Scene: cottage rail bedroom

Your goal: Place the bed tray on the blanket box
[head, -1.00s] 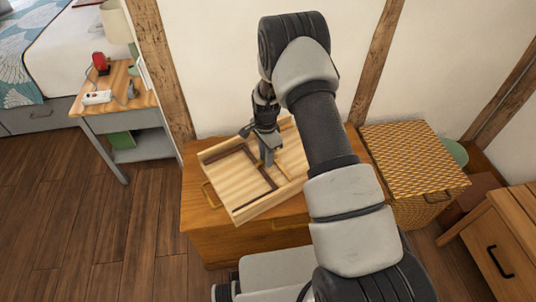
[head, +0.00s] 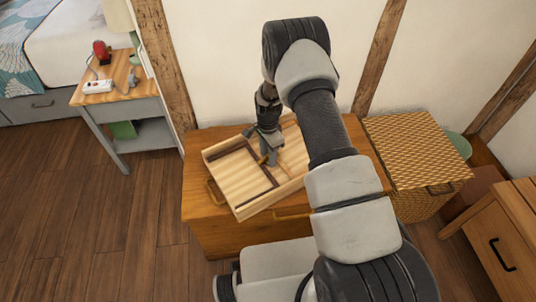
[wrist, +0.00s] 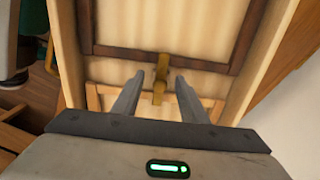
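The bed tray (head: 238,173), a light wooden tray with raised sides and dark inner strips, sits at an angle on the wooden blanket box (head: 220,235). Its near left corner reaches toward the box's front edge. My gripper (head: 268,160) points down into the tray. In the wrist view my gripper (wrist: 158,100) has its fingers spread, with a small brass handle (wrist: 160,78) between them and a gap on each side. The tray's inside (wrist: 165,25) fills most of that view. The tray's far right part is hidden behind my arm in the head view.
A woven basket (head: 415,150) stands right of the box, with a wooden cabinet (head: 505,235) farther right. A grey side table (head: 125,95) with a lamp and small objects stands left, near the bed (head: 75,45). The floor at left is clear.

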